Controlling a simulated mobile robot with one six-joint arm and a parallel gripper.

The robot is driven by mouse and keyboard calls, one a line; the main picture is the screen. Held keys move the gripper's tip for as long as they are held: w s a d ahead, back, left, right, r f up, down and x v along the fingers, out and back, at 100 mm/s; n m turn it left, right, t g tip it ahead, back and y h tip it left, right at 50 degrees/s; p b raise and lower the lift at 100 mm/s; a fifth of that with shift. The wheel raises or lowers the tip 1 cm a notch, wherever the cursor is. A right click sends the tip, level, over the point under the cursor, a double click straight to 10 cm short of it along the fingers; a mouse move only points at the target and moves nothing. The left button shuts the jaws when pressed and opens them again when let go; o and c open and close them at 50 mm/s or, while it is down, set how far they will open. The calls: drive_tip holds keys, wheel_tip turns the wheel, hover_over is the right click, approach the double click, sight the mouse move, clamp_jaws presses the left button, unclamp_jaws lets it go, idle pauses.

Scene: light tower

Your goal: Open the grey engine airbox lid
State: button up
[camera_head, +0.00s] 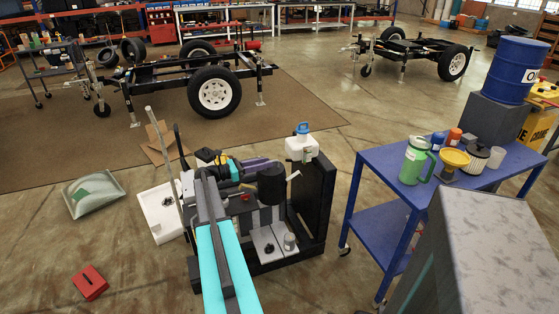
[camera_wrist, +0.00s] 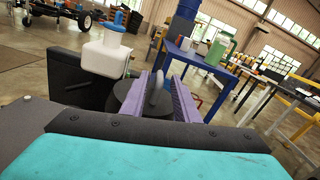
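The engine (camera_head: 265,238) stands on the floor in a black frame, with a dark round housing (camera_head: 272,185) on top. In the wrist view a dark round, lid-like part (camera_wrist: 130,94) with an upright grey handle (camera_wrist: 158,98) lies just beyond my gripper (camera_wrist: 160,80). Its two purple fingers are apart, and the handle shows between them; I cannot tell whether they touch it. Which part is the grey airbox lid is not certain; no raised lid shows.
A white bottle with a blue cap (camera_head: 301,147) stands beside the housing, and it also shows in the wrist view (camera_wrist: 103,52). A blue cart (camera_head: 384,163) with a green jug (camera_head: 414,160) is at right. A red block (camera_head: 89,283) and grey bag (camera_head: 93,194) lie on the floor.

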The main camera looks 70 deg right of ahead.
sight(280, 167)
drive_tip(key=p+x, duration=0.1)
drive_tip(key=x, duration=0.6)
drive_tip(key=shift+s+d, duration=0.2)
drive_tip(key=shift+s, duration=0.1)
clamp_jaws()
